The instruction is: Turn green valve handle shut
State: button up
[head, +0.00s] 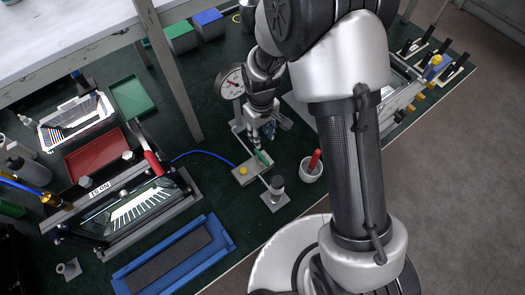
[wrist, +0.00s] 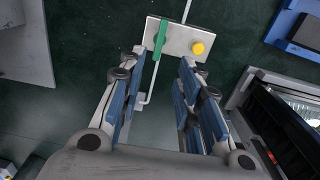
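The green valve handle (wrist: 160,40) sits on a light grey plate (wrist: 178,40) beside a yellow knob (wrist: 198,48). In the wrist view the handle points roughly up and down the picture, across the plate's long side. In the head view the green handle (head: 263,158) shows just below my gripper (head: 260,136). In the wrist view my gripper (wrist: 158,68) is open and empty. Its blue-padded fingers are spread wide, with the handle ahead of the gap between them. No contact with the handle is visible. The valve body under the handle is hidden.
A pressure gauge (head: 231,82) stands left of my arm, close to my gripper. A thin pipe (wrist: 151,88) runs from the plate. A white cup with a red-handled tool (head: 312,168) stands to the right. A lamp-housing fixture (head: 125,205) and blue tray (head: 175,258) lie left.

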aim_at(262, 156)
notch_tip(262, 156, down, 14)
jog(key=b, duration=0.2)
jog(key=shift+b, duration=0.3)
grip_shut()
